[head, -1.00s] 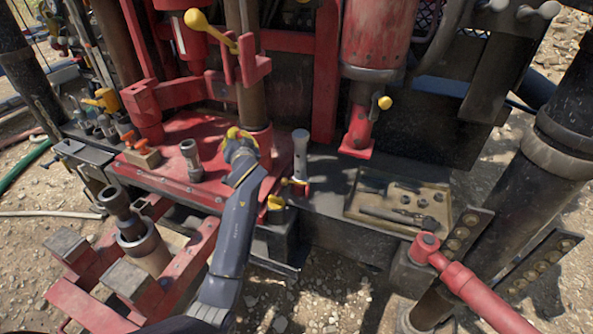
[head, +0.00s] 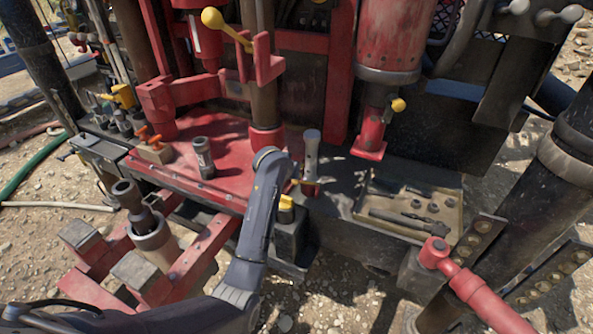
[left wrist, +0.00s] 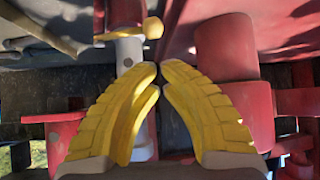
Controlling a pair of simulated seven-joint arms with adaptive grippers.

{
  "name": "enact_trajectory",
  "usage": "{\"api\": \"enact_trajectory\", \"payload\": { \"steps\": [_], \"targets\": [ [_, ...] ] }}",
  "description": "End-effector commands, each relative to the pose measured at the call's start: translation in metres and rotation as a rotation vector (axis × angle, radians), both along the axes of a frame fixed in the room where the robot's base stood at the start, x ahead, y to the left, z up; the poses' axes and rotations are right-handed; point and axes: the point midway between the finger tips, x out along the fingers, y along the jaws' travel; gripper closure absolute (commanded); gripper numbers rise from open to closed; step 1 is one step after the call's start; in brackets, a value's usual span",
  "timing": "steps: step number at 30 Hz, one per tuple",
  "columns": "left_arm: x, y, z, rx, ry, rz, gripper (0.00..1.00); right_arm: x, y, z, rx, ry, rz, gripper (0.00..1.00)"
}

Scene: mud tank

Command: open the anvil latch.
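A short latch with a yellow knob (head: 397,104) juts from the grey neck under the red cylinder (head: 388,35) in the head view. The neck ends in a red foot (head: 369,140). I cannot tell for certain that this is the anvil latch. In the left wrist view, a yellow ball-ended lever (left wrist: 153,27) crosses a pale cylinder (left wrist: 131,65) beyond the fingertips. My left gripper (left wrist: 159,72) has yellow ribbed fingers with tips together, and nothing shows between them. My right gripper is out of view.
A yellow ball-ended lever (head: 212,18) sticks out near the upright pipe. A grey-headed upright tool (head: 311,155) stands just right of my arm. A tool tray (head: 372,207) lies right of it. A red lever (head: 470,285) angles across the lower right.

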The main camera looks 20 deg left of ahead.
Motion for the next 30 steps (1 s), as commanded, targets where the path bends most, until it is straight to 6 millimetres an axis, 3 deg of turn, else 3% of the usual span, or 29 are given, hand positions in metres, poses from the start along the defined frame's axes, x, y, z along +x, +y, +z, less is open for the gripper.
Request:
{"api": "enact_trajectory", "payload": {
  "steps": [15,30],
  "targets": [
    [0.047,0.001,-0.041,0.001,-0.001,0.001,1.00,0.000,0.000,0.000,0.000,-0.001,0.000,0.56],
    [0.054,0.001,-0.047,0.001,-0.001,-0.001,1.00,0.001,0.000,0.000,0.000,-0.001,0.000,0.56]
  ]
}}
